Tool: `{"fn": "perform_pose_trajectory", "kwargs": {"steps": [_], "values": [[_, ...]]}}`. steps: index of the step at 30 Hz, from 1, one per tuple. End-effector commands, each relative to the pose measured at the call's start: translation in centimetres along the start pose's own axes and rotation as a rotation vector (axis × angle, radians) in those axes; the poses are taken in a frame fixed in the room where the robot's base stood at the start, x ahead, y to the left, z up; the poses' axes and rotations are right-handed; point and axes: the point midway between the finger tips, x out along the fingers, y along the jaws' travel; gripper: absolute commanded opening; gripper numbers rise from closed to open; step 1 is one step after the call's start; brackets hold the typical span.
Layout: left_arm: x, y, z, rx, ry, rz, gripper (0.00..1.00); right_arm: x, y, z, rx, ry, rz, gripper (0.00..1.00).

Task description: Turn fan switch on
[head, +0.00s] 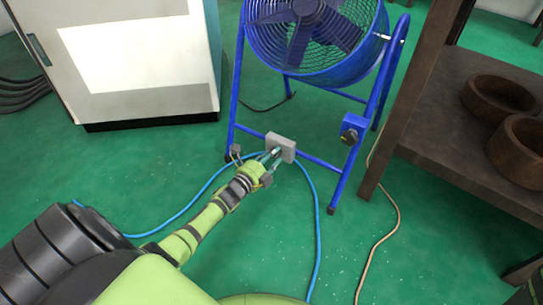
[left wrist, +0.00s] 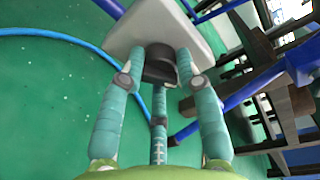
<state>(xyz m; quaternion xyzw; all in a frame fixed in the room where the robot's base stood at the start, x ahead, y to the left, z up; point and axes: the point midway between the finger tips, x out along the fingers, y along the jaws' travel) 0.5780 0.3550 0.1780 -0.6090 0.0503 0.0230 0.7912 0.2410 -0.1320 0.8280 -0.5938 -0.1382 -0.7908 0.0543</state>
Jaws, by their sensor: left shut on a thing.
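The blue fan (head: 303,20) stands on a blue tubular frame. A grey switch box (head: 287,143) is on the frame's low crossbar, and it fills the top of the left wrist view (left wrist: 130,35). A black knob (left wrist: 160,62) sticks out of the box's face. My left gripper (head: 270,163) reaches the box from the front. In the left wrist view its three fingers (left wrist: 162,80) are closed around the knob, partly hiding it. The knob's markings cannot be read. My right gripper is in neither view.
A blue box with a dark knob (head: 353,128) sits on the frame's right leg. A blue cable (head: 318,225) runs along the green floor. A white cabinet (head: 150,60) stands left. A brown shelf (head: 460,130) with round brown bowls (head: 500,97) stands right. Open floor lies in front.

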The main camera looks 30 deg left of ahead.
Motion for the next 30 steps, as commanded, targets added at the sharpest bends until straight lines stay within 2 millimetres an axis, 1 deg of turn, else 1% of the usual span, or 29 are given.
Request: {"fn": "perform_pose_trajectory", "kwargs": {"steps": [1, 13, 14, 15, 26, 30], "values": [[0.1, -0.3, -0.3, 0.007, 0.005, -0.005, 0.01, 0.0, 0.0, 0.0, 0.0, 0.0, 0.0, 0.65], [0.1, -0.3, -0.4, 0.015, 0.006, -0.005, 0.01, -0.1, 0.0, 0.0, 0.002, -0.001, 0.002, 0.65], [0.1, -0.3, -0.4, 0.014, 0.006, -0.006, 0.42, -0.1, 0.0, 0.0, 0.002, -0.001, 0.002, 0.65], [0.1, -0.3, -0.4, 0.014, 0.006, -0.006, 0.57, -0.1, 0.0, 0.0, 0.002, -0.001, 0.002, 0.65], [-0.1, -0.1, -0.1, 0.013, 0.002, -0.001, 0.57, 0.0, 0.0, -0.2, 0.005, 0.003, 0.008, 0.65], [-1.2, 0.1, -0.2, 0.013, 0.003, 0.001, 0.57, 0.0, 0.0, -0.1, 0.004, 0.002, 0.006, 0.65]]}}
